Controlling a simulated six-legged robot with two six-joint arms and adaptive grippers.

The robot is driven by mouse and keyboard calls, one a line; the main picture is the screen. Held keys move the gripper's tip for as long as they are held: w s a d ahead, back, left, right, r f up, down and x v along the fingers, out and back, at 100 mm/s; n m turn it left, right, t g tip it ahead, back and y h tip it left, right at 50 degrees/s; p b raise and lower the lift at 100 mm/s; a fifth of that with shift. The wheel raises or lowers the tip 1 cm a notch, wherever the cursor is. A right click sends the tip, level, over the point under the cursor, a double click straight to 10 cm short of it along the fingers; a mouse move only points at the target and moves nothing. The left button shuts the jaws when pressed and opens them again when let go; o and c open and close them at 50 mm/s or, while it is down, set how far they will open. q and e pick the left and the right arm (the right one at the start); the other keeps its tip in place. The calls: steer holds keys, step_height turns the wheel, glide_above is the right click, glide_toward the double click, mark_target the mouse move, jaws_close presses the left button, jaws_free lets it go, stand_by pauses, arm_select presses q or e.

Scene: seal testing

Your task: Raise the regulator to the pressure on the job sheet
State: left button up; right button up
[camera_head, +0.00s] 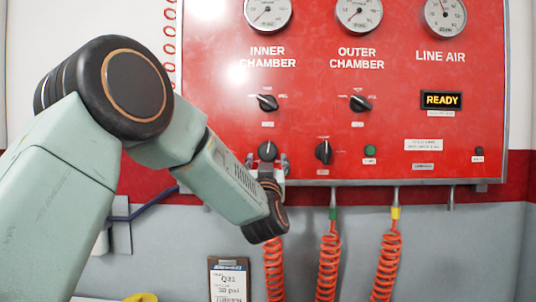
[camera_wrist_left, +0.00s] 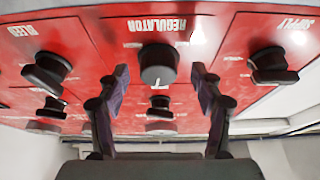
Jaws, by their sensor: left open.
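The regulator knob (camera_head: 267,150) is a dark round knob low on the red panel (camera_head: 220,60). In the left wrist view, which is upside down, the regulator knob (camera_wrist_left: 158,65) sits under the word REGULATOR. My left gripper (camera_head: 267,161) is open, with one fingertip on each side of the knob; in the wrist view (camera_wrist_left: 161,78) gaps show between fingers and knob. The job sheet (camera_head: 229,282) on a clipboard below reads Q31 and what looks like 30 psi. My right gripper is not in view.
Bleed knob (camera_wrist_left: 46,70) and supply knob (camera_wrist_left: 272,65) flank the regulator. Inner chamber (camera_head: 268,12), outer chamber (camera_head: 358,12) and line air (camera_head: 445,15) gauges are above; their readings are too small to tell. A display (camera_head: 441,100) reads READY. Orange coiled hoses (camera_head: 328,262) hang below.

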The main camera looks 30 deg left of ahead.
arm_select(q)
steer(key=shift+w+r, duration=0.3)
steer(key=shift+w, duration=0.05)
steer(key=shift+r, duration=0.3)
steer(key=shift+a, duration=0.15)
steer(key=shift+w+a+f, duration=0.2)
steer(key=shift+c, duration=0.6)
steer(key=shift+w, duration=0.1)
steer(key=shift+c, duration=0.7)
steer(key=shift+d, duration=0.25)
steer(key=c, duration=0.3)
steer(key=shift+a+r, duration=0.1)
steer(key=c, duration=0.6)
steer(key=shift+n+y+b, duration=0.3)
steer(key=shift+n+b, duration=0.2)
